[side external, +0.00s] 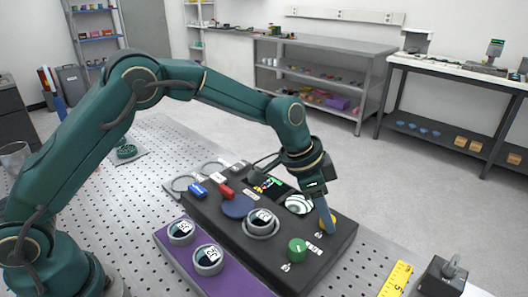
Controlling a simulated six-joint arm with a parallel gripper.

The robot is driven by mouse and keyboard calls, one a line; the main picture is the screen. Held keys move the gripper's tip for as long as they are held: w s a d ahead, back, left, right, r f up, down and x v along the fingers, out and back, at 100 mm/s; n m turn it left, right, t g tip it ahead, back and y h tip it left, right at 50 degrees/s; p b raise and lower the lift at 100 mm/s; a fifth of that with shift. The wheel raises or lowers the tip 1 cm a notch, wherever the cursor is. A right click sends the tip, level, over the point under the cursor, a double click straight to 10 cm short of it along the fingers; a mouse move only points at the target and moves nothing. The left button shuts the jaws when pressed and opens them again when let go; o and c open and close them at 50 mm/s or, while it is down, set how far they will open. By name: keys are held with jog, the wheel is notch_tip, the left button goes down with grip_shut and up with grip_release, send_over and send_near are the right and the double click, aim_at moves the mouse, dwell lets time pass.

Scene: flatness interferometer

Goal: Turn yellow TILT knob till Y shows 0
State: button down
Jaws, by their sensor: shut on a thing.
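The yellow TILT knob (321,224) sits on the right part of the black instrument panel (262,258). My gripper (328,226) reaches down from above and is shut on the knob, and its fingers hide much of it. A small dark screen (273,184) with coloured marks stands at the back of the panel, partly behind my arm. Its Y value is too small to read. A round black-and-white striped disc (299,204) lies just left of my gripper.
A green knob (297,250) stands in front of the yellow one. A purple plate (183,262) carries two dials. A yellow ruler (396,279) and a black switch box (443,277) lie at right.

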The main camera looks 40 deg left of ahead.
jog(key=shift+m, duration=0.4)
jog(key=m, duration=0.1)
jog(key=m+g, duration=0.1)
jog(key=m, duration=0.1)
jog(key=m+h, duration=0.1)
jog(key=shift+w+a+m+g, duration=0.1)
jog(key=shift+w+m+g, duration=0.2)
jog(key=shift+g, duration=0.1)
jog(key=shift+m+g, duration=0.5)
jog(key=shift+m, duration=0.9)
jog(key=shift+m+g, duration=0.4)
jog(key=shift+m, duration=0.5)
jog(key=c, duration=0.5)
grip_release()
jog(key=shift+n, duration=0.6)
